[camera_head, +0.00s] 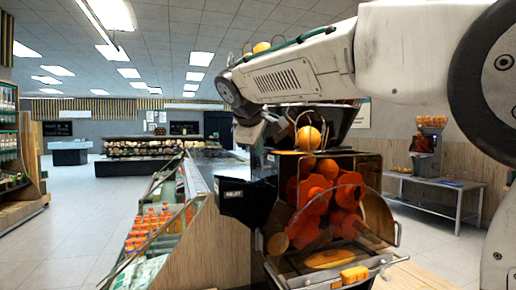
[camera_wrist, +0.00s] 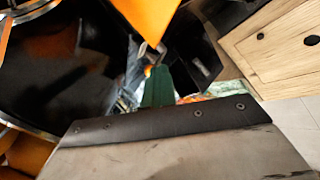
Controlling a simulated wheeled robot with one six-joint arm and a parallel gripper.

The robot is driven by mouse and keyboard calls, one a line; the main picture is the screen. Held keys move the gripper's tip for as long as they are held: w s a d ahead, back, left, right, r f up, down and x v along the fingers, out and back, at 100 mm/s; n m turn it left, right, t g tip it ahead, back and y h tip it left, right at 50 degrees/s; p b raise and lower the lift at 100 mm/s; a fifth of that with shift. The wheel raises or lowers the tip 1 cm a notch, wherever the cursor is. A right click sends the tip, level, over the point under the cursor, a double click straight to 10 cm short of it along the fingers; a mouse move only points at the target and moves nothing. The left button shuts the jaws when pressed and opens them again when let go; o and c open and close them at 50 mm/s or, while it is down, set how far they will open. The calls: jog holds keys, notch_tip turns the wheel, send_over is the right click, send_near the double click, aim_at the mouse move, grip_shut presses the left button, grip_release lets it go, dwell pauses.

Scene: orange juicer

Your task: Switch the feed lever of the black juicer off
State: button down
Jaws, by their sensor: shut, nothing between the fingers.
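The black juicer (camera_head: 262,185) stands in the middle of the head view, with red-orange rollers (camera_head: 325,195) behind a clear cover and a hopper (camera_head: 330,118) on top. An orange (camera_head: 309,138) sits at the front of the hopper. My gripper (camera_head: 248,132) hangs down at the juicer's upper left side, shut and empty; its fingertips are hard to make out against the dark parts. I cannot make out the feed lever in either view. The wrist view shows dark curved parts (camera_wrist: 50,70) close up and an orange piece (camera_wrist: 145,18); which parts these are is unclear.
A refrigerated display (camera_head: 160,215) with orange bottles stands left of the juicer. A second juicer (camera_head: 428,140) and a metal table (camera_head: 440,185) are at the right. Open floor (camera_head: 75,235) lies at the left. My arm spans the top right of the head view.

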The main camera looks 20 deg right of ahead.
jog(key=w, duration=0.1)
jog(key=w+r, duration=0.1)
jog(key=w+g, duration=0.1)
jog(key=shift+r, duration=0.4)
jog(key=shift+r, duration=0.7)
jog(key=shift+s+r, duration=0.1)
